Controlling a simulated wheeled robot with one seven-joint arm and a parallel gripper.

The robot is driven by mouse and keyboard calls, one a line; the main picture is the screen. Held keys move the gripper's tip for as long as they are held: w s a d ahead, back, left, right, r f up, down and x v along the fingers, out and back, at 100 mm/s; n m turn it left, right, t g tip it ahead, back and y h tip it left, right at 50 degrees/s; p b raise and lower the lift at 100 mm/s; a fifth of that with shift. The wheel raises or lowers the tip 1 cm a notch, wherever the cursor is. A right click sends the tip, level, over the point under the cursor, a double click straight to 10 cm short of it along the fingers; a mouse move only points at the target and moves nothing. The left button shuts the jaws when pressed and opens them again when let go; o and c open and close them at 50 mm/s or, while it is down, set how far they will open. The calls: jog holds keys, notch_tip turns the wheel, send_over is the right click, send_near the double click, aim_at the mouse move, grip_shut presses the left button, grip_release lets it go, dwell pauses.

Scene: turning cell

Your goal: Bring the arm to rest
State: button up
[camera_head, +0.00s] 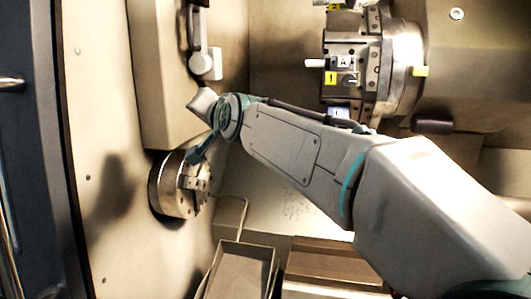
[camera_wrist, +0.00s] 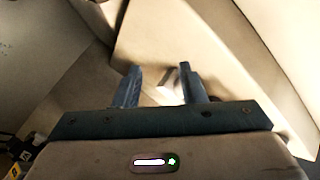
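My arm reaches from the lower right into the turning cell in the head view, with its wrist (camera_head: 230,116) bent near the left wall. My gripper (camera_wrist: 160,68) shows in the wrist view with its two dark fingers apart. A pale surface shows between and beyond them; I see nothing held.
The round chuck (camera_head: 168,190) on the left wall is just below my wrist. A tool turret (camera_head: 400,65) stands at the upper right, behind my arm. An open metal tray (camera_head: 273,262) is at the bottom. A pale housing (camera_head: 158,75) juts out at the upper left.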

jog(key=s+d+f+n+g+h+p, duration=0.1)
jog(key=s+d+f+g+h, duration=0.2)
jog(key=d+f, duration=0.6)
jog(key=s+d+f+g+h+p, duration=0.1)
jog(key=s+d+f+g, duration=0.3)
jog(key=s+d+f, duration=0.5)
jog(key=s+d+f+n+g+h+p, duration=0.1)
jog(key=s+d+f+g+h, duration=0.3)
jog(key=s+d+f, duration=0.5)
jog(key=s+f+p, duration=0.1)
jog(key=s+f, duration=0.3)
jog(key=s, duration=0.2)
jog(key=shift+s+d+f+n+g, duration=0.2)
jog(key=shift+d+f+n+g, duration=0.1)
